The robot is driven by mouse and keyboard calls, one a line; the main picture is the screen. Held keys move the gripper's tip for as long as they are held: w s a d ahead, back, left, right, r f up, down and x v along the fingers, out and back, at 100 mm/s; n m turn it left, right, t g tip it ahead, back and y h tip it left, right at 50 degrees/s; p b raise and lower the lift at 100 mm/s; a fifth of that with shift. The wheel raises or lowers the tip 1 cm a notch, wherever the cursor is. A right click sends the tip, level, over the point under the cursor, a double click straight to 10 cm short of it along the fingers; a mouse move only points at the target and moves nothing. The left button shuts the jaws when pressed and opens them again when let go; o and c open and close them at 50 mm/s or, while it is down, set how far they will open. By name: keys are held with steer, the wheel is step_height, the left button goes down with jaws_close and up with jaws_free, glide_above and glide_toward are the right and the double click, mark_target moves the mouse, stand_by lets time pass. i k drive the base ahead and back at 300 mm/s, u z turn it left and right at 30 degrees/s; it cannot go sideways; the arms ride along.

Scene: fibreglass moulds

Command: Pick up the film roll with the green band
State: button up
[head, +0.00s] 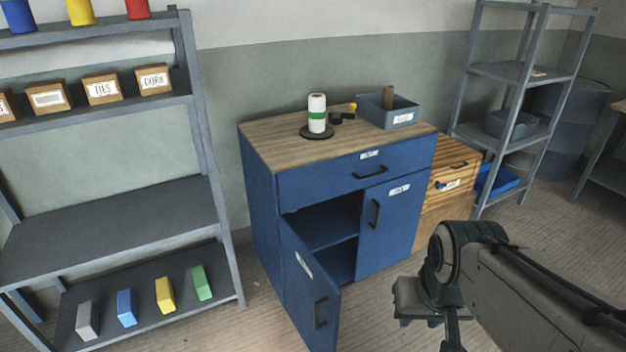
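The film roll with the green band (317,114) is a white upright cylinder with a green stripe around its middle. It stands on a dark round base (317,134) on the wooden top of the blue cabinet (262,137), left of the grey bin. My arm shows at the lower right, in front of the cabinet and well away from the roll.
A small dark object (341,118) lies right of the roll. A grey bin (399,117) stands behind. The cabinet's left door (309,287) hangs open; its right door (384,225) is shut. Shelving (110,216) stands left. A wooden crate (455,165) stands right.

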mark_target(316, 100)
steer(key=z, duration=0.3)
steer(key=i, duration=0.6)
steer(key=z, duration=0.5)
steer(key=i, duration=1.35)
steer(key=u, duration=0.85)
steer(key=i, duration=0.75)
steer(key=u, duration=0.9)
